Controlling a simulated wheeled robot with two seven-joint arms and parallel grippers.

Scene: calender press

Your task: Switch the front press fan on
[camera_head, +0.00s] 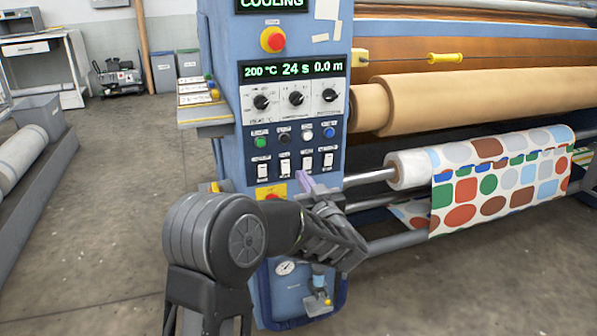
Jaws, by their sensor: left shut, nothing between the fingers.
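The blue control column (228,60) of the press stands in the middle of the view. Its panel has a row of white rocker switches, from the leftmost switch (263,171) to the rightmost switch (328,160). Their labels are too small to read, so I cannot tell which one is the front press fan's. My left gripper (304,182) is shut and empty, with its tips just below the middle switches. I cannot tell whether it touches the panel. The gripper and forearm hide part of the column below the switches. My right gripper is not in view.
Coloured buttons (260,142) and dials (296,97) sit above the switches, under a display (292,69) and a red stop button (272,39). A patterned fabric roll (500,183) and a tan roller (450,97) extend right. The floor (120,190) at left is clear.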

